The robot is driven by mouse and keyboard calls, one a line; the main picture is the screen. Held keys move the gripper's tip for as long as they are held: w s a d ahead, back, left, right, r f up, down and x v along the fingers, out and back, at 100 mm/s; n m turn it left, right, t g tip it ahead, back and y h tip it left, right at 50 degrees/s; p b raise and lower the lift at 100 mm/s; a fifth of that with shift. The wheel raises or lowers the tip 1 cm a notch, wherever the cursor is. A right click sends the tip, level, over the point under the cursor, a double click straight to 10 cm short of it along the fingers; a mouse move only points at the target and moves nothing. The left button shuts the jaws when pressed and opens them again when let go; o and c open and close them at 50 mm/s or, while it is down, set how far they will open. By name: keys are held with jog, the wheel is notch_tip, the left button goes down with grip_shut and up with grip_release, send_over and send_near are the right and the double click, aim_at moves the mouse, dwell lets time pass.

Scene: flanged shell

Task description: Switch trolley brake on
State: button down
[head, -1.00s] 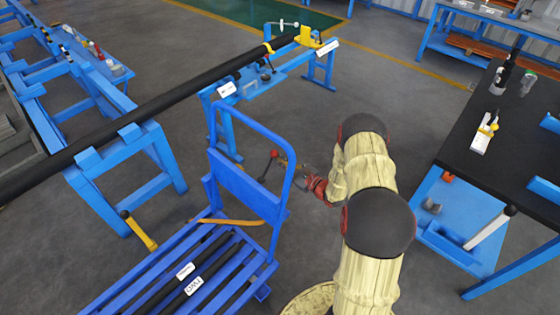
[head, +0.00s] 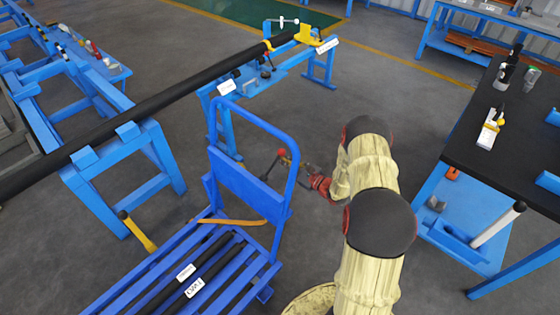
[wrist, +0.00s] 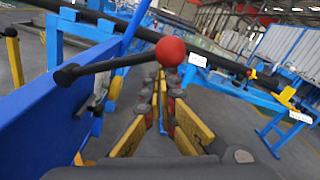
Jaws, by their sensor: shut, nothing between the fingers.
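The blue trolley (head: 240,187) stands left of my arm, its hooped handle and back panel upright. A black brake lever (head: 269,168) with a red ball knob (head: 282,152) shows by the panel, beside the handle's right leg. In the wrist view the lever (wrist: 108,66) reaches rightward from the panel to the red knob (wrist: 169,51). My gripper (head: 302,167) is shut and empty, to the right of the knob. In the wrist view its fingers (wrist: 162,80) point forward just below the knob; I cannot tell if they touch it.
A long black pipe (head: 190,93) rests on blue stands behind the trolley. A black-topped workbench (head: 500,150) is at the right. Labelled black bars (head: 215,262) lie on the trolley deck.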

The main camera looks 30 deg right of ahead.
jog(key=p+v, duration=0.3)
jog(key=v, duration=0.7)
